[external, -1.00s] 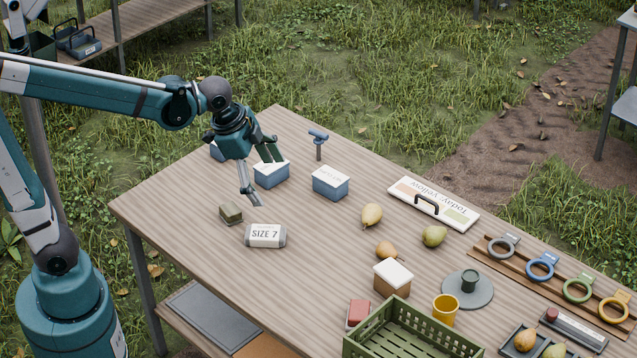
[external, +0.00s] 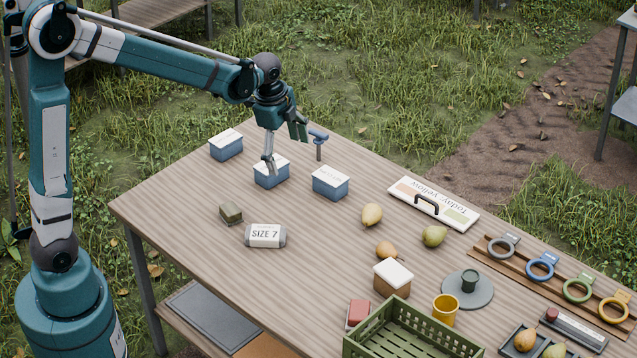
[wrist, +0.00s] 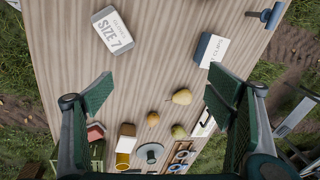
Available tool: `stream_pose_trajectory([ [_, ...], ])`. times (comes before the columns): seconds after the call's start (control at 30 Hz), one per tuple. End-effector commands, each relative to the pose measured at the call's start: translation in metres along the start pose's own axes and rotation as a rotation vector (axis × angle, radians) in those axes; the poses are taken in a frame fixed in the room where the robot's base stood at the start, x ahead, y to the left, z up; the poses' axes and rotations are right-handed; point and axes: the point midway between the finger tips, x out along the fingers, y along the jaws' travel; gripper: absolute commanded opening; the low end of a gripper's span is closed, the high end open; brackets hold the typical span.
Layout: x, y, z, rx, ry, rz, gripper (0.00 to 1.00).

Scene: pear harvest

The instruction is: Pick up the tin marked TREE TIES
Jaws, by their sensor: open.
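Three blue tins with white lids stand at the far left part of the table in the external view: a left tin (external: 226,147), a middle tin (external: 271,176) and a right tin (external: 330,186). Their lid marks are too small to read there, so I cannot tell which says TREE TIES. In the wrist view one tin (wrist: 211,49) shows at the upper right, its lid mark looking like CLIPS. My gripper (external: 284,147) is open and empty, pointing down above the middle tin and partly in front of it. Its spread fingers also show in the wrist view (wrist: 160,94).
A blue-grey post stand (external: 318,145) stands just behind the tins. A SIZE 7 pack (external: 265,236) and a small olive block (external: 231,214) lie in front. Pears, a sign (external: 434,203) and a green crate (external: 410,335) are farther right. The table's front left is clear.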

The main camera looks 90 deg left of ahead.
Motion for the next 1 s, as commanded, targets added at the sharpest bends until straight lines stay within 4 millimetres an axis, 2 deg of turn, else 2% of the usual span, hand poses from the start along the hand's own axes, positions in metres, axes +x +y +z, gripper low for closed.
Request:
stream_pose_trajectory([
  [0.03, 0.008, -0.011, 0.007, 0.009, -0.006, 0.007, 0.81],
  [0.2, 0.033, -0.039, 0.031, 0.052, -0.024, 0.035, 0.81],
  [0.5, 0.082, -0.084, 0.079, 0.127, -0.046, 0.088, 0.81],
  [0.8, 0.134, -0.120, 0.134, 0.201, -0.056, 0.144, 0.81],
  [1.0, 0.160, -0.134, 0.164, 0.239, -0.056, 0.173, 0.81],
])
